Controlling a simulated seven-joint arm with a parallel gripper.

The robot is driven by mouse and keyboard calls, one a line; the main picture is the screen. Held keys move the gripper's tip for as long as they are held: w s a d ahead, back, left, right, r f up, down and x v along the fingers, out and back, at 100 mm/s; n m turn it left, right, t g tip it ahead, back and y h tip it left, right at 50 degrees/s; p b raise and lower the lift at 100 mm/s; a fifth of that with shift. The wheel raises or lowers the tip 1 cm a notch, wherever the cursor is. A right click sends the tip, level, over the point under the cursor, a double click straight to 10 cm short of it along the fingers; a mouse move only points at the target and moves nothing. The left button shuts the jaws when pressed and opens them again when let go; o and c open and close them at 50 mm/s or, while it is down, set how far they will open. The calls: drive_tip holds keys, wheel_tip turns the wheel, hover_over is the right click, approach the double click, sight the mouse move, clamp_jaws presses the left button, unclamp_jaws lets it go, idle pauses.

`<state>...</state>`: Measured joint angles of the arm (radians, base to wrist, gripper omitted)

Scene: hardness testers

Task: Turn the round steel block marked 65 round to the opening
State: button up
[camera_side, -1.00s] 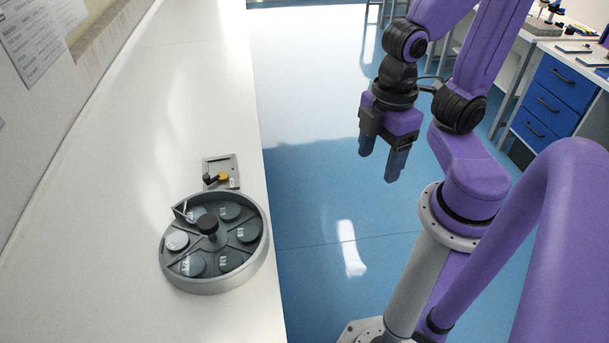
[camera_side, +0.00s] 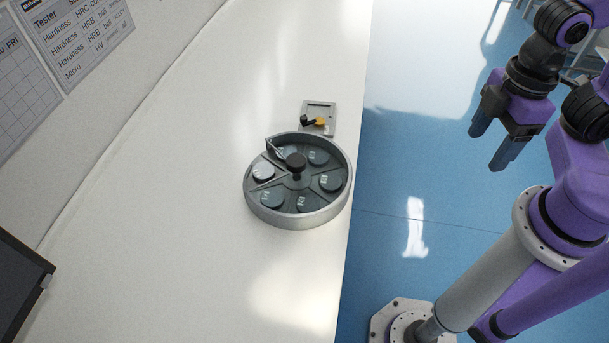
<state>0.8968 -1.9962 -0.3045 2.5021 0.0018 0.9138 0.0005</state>
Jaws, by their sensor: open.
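A round grey carousel (camera_side: 334,207) sits on the white bench near its right edge. Several round steel blocks lie in its wedge compartments under a dark tinted cover, around a black centre knob (camera_side: 296,163). The block at the left (camera_side: 263,172) looks brighter and seems uncovered, at what looks like the opening. A thin upright flap (camera_side: 273,149) stands beside it. The blocks carry small white marks that I cannot read, so I cannot tell which is 65. My gripper (camera_side: 489,148) is open and empty, over the floor to the right, well apart from the carousel.
A small grey plate (camera_side: 320,108) with a black and yellow lever (camera_side: 314,121) lies just behind the carousel. A dark panel (camera_side: 20,285) is at the lower left. Printed sheets (camera_side: 75,35) hang on the wall. The bench around the carousel is otherwise clear.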

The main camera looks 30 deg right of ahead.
drive_tip(key=shift+o, duration=0.5)
drive_tip(key=m+g+y, duration=0.3)
drive_tip(key=m, duration=1.9)
hover_over(296, 159)
drive_tip(key=w+d, duration=0.5)
wheel_tip(296, 159, down, 4)
drive_tip(key=r, duration=0.1)
drive_tip(key=x, duration=1.7)
drive_tip(key=shift+s+d, duration=0.15)
drive_tip(key=shift+s, duration=0.15)
clamp_jaws()
